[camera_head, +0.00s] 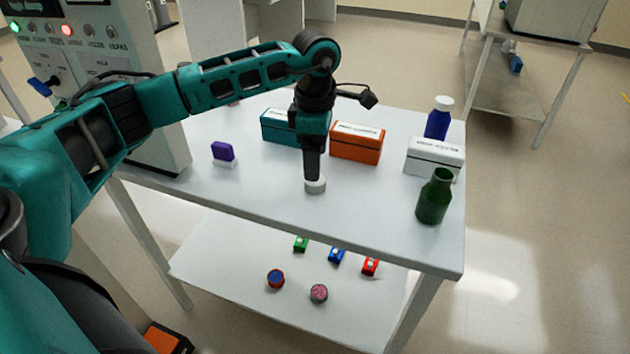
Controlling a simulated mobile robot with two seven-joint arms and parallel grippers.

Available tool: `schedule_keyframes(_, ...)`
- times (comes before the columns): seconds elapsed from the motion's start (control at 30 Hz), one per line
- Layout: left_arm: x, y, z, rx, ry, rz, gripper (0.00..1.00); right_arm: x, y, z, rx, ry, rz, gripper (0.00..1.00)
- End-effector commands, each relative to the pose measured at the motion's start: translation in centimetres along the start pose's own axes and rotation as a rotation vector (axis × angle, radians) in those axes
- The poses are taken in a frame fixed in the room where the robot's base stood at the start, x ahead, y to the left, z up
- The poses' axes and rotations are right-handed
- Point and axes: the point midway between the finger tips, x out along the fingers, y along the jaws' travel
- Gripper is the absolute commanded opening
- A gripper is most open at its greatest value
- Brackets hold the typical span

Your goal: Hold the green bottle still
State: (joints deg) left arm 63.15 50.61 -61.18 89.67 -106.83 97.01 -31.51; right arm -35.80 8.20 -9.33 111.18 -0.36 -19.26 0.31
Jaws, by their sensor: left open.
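The green bottle (433,199) stands upright near the right front corner of the white table, with no cap seen on its neck. My left gripper (314,178) points straight down near the middle of the table's front, well to the left of the bottle. It is open. A small white round cap (315,187) is right at its fingertips; I cannot tell whether they touch it. My right gripper is not in view.
On the table (260,205) stand a teal box (279,128), an orange box (357,143), a white box (434,157), a blue bottle with white cap (437,122) and a purple block (223,151). A lower shelf (230,262) holds several small items. Table between cap and green bottle is clear.

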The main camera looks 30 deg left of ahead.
Motion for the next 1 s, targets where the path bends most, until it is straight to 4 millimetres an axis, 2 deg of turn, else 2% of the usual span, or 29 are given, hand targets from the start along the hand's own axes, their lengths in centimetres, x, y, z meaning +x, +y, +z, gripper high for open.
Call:
schedule_keyframes(0.17, 0.6, 0.0, 0.0, 0.0, 0.002, -0.003, 0.75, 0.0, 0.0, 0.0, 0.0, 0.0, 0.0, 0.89)
schedule_keyframes(0.4, 4.1, 0.0, 0.0, 0.001, 0.002, -0.003, 0.75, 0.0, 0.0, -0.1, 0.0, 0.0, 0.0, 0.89)
schedule_keyframes(0.5, 5.0, 0.1, 0.0, 0.0, 0.001, -0.002, 0.75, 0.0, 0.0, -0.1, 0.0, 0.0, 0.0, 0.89)
schedule_keyframes(0.87, 5.2, 0.1, 0.0, 0.0, 0.001, 0.0, 0.75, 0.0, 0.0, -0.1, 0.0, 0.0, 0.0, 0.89)
schedule_keyframes(1.0, 5.2, 0.1, 0.0, 0.0, 0.001, 0.0, 0.64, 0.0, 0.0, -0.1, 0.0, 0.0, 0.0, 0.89)
